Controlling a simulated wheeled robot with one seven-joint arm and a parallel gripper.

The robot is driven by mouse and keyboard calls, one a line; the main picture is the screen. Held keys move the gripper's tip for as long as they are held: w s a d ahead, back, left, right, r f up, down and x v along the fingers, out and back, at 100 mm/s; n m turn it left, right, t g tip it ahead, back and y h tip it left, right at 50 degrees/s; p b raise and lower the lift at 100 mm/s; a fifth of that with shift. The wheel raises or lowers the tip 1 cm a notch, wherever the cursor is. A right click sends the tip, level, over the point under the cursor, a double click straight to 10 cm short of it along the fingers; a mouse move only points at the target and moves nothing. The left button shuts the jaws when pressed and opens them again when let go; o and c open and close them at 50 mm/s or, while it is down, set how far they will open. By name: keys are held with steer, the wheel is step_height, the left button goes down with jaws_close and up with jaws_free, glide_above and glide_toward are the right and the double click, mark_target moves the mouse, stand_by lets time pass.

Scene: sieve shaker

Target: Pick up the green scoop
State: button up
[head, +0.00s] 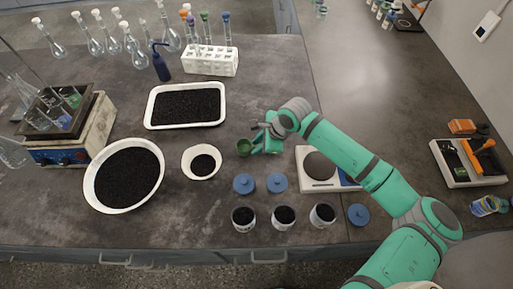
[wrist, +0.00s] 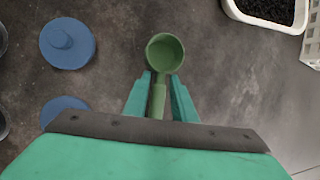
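The green scoop (wrist: 165,53) has a round cup and a short handle. In the head view the scoop (head: 244,147) is at mid-table, just left of my gripper (head: 262,141). In the wrist view the handle runs back between the two teal fingers of my gripper (wrist: 160,82), and the cup sticks out past the fingertips. The fingers stand close on both sides of the handle. I cannot tell whether they press on it, or whether the scoop is off the table. The rear end of the handle is hidden by the gripper body.
A small white bowl (head: 202,162) and a white tray (head: 152,108) are to the left. A balance (head: 318,184) stands right, under my arm.

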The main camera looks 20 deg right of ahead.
jaws_close()
steer(key=shift+r, duration=0.2)
steer(key=shift+r, duration=0.6)
steer(key=s+a+r, duration=0.4)
steer(key=s+r, duration=0.7)
steer(key=s, duration=0.2)
steer(key=shift+s+a+r, duration=0.15)
steer(key=shift+s+r, duration=0.05)
steer(key=shift+r, duration=0.05)
